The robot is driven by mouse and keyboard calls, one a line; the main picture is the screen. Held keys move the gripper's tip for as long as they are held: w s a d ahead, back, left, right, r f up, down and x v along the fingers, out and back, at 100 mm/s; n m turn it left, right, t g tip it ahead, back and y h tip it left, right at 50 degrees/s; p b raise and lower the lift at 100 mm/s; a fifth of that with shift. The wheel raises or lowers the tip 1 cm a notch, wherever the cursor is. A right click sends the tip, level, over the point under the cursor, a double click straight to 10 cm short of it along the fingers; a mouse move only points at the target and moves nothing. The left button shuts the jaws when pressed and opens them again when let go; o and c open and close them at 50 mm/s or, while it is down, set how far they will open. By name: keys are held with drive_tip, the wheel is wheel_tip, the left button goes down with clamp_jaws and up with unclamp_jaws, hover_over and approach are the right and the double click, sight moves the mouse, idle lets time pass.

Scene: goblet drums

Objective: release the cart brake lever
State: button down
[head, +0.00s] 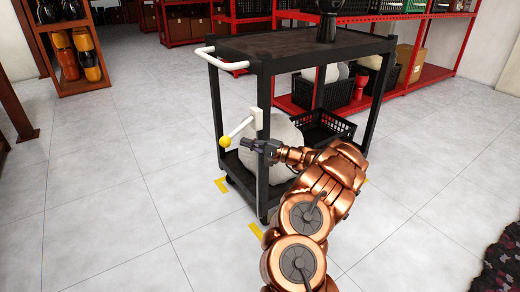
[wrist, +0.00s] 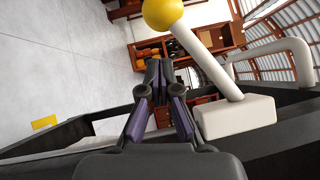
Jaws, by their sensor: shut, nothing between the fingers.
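The black cart (head: 318,44) stands in the middle of the head view. Its brake lever (head: 238,129) is a white rod on a white block on the cart's near post, slanting down to the left to a yellow ball knob (head: 225,141). My gripper (head: 244,143) is shut and empty, just right of the knob and below the rod. In the wrist view, the lever (wrist: 212,67) and its white mount (wrist: 238,116) are right of my gripper (wrist: 158,66). The knob (wrist: 163,12) is beyond the fingertips at the top. I see no contact.
A white push handle (head: 222,60) sticks out from the cart's upper left. The lower shelf holds a large pale rounded object (head: 283,135) and a black crate (head: 326,128). Red racks (head: 436,75) stand behind. The tiled floor (head: 110,190) at left is clear.

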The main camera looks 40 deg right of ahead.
drive_tip(key=shift+w+a+r+b, duration=0.15)
drive_tip(key=shift+a+r+b, duration=0.1)
drive_tip(key=shift+a, duration=0.55)
drive_tip(key=shift+w+a+r+b, duration=0.15)
drive_tip(key=shift+a+b, duration=0.1)
drive_tip(key=shift+a, duration=0.55)
drive_tip(key=shift+r+t, duration=0.1)
drive_tip(key=shift+t, duration=0.2)
